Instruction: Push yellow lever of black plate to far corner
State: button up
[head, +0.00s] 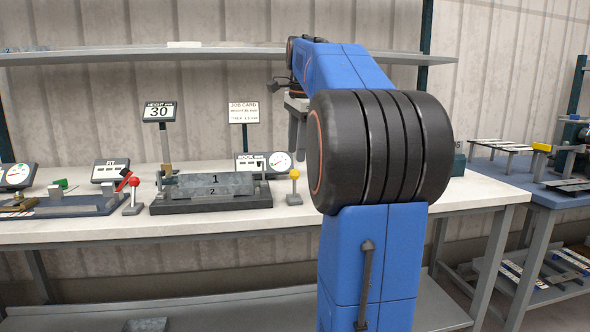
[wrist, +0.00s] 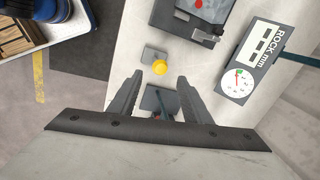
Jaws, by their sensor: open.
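The black plate (head: 210,203) lies on the white bench in the head view, with grey bars marked 1 and 2 on it. The yellow lever (head: 294,188) stands upright on a small grey base at the plate's right. In the wrist view its yellow knob (wrist: 160,67) shows just beyond my gripper's fingertips, roughly centred between them. Part of the black plate (wrist: 176,24) is at the top there. My gripper (wrist: 160,79) is open, with nothing visibly held. Whether it touches the lever cannot be told.
A second grey base (wrist: 151,98) with a dark, reddish part shows between the fingers. The ROCK gauge (wrist: 245,65) is to the right. A red-knobbed lever (head: 132,183) stands left of the plate. A shelf (head: 150,55) runs above the bench.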

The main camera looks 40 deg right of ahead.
send_over(294, 184)
jog(key=f, duration=0.7)
jog(key=shift+d, duration=0.2)
grip_shut()
